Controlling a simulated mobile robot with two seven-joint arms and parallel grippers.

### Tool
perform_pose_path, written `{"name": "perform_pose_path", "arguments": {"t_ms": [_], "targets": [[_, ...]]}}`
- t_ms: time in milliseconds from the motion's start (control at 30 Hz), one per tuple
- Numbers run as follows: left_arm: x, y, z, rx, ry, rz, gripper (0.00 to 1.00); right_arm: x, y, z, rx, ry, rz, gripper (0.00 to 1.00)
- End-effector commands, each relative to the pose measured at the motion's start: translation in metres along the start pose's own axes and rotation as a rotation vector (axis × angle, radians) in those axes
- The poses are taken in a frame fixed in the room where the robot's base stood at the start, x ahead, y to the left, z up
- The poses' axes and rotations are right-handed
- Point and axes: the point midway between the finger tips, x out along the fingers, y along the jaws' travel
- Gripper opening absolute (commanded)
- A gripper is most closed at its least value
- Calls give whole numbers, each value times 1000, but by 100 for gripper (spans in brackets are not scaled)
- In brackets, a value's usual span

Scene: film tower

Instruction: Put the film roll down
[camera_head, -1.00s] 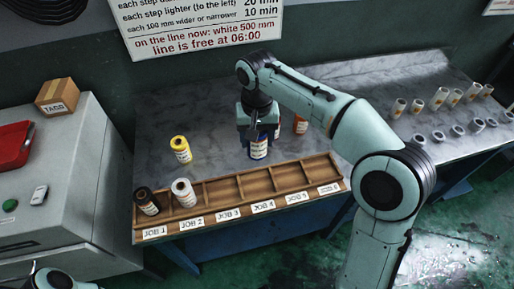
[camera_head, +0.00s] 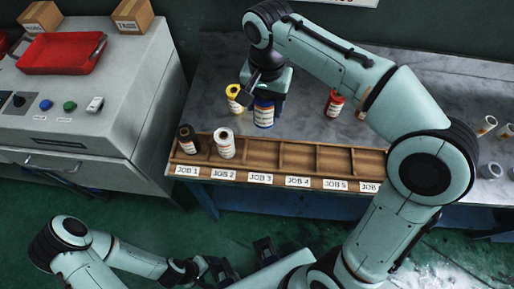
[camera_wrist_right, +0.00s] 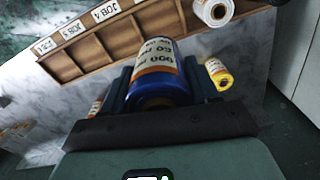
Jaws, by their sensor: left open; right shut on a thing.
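My right gripper (camera_head: 264,102) is shut on the blue film roll (camera_head: 264,117), which has a white and orange label. It holds the roll upright behind the wooden rack (camera_head: 300,150), behind the JOB 3 compartment; whether the roll touches the table cannot be told. The blue roll (camera_wrist_right: 155,75) also shows between the fingers in the right wrist view. A black roll (camera_head: 187,140) stands in JOB 1 and a white roll (camera_head: 225,144) in JOB 2. The other compartments I can see look empty. My left gripper (camera_head: 240,262) is open, low at the front, away from the rack.
A yellow roll (camera_head: 234,98) stands on the table close left of the blue roll. A red roll (camera_head: 334,103) and an orange-labelled roll (camera_head: 362,106) stand to the right, the latter partly behind my arm. A grey cabinet (camera_head: 120,110) with a red tray (camera_head: 62,53) is at left.

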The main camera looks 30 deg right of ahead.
Motion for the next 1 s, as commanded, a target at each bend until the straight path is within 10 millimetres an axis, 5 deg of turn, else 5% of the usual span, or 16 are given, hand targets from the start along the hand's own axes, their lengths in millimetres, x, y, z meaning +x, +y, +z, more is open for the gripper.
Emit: {"name": "perform_pose_path", "arguments": {"t_ms": [500, 1000], "targets": [[26, -11, 3, -4, -10, -3, 85, 131, 1, 0, 0, -3, 4, 23], [34, -14, 3, -5, -12, -4, 85, 189, 1, 0, -1, -2, 2, 23]]}}
